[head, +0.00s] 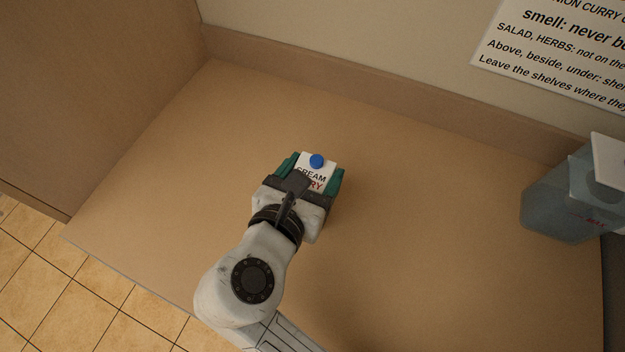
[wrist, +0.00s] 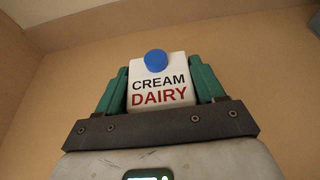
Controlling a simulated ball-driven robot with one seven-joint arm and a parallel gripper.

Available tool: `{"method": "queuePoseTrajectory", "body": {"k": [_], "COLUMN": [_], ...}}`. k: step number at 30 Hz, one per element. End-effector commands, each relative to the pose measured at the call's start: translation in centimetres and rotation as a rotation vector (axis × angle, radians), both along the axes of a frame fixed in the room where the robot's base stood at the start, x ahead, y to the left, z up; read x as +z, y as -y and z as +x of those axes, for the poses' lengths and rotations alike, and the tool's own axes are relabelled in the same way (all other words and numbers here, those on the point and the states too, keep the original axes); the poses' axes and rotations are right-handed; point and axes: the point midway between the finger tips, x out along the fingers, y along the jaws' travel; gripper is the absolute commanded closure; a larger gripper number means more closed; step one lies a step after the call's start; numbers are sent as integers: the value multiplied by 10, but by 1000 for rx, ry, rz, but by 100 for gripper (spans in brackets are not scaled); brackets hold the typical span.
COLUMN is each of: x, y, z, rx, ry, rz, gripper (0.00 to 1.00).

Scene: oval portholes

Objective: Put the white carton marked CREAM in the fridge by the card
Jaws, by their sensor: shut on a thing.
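The white carton (head: 323,171) has a blue cap and the words CREAM and, in red, DAIRY. It also shows in the wrist view (wrist: 161,84), between the two green fingers. My gripper (head: 314,174) is shut on the carton, with a finger on each side of it. The carton is over the tan counter (head: 420,200); I cannot tell whether its base touches it. The card (head: 560,45) is on the wall at the upper right, cut off by the frame edge. Parts of its text read "smell: never be" and "SALAD, HERBS: not on the". No fridge is in view.
A grey-blue translucent container (head: 560,200) with a whitish top and red lettering stands at the counter's right end. A raised ledge (head: 400,98) runs along the back wall. A wooden panel (head: 90,80) stands at left. The counter around the carton is clear.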

Motion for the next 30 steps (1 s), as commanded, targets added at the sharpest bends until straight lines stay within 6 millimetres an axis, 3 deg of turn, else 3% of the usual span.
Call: {"method": "queuePoseTrajectory", "body": {"k": [7, 11, 20, 30], "x": [14, 33, 94, 122], "y": [0, 0, 16, 39], "z": [1, 1, -47, -112], "rx": [-2, -3, 1, 2], "ry": [4, 6, 6, 3], "rz": [3, 7, 8, 3], "gripper": [100, 100, 100, 100]}}
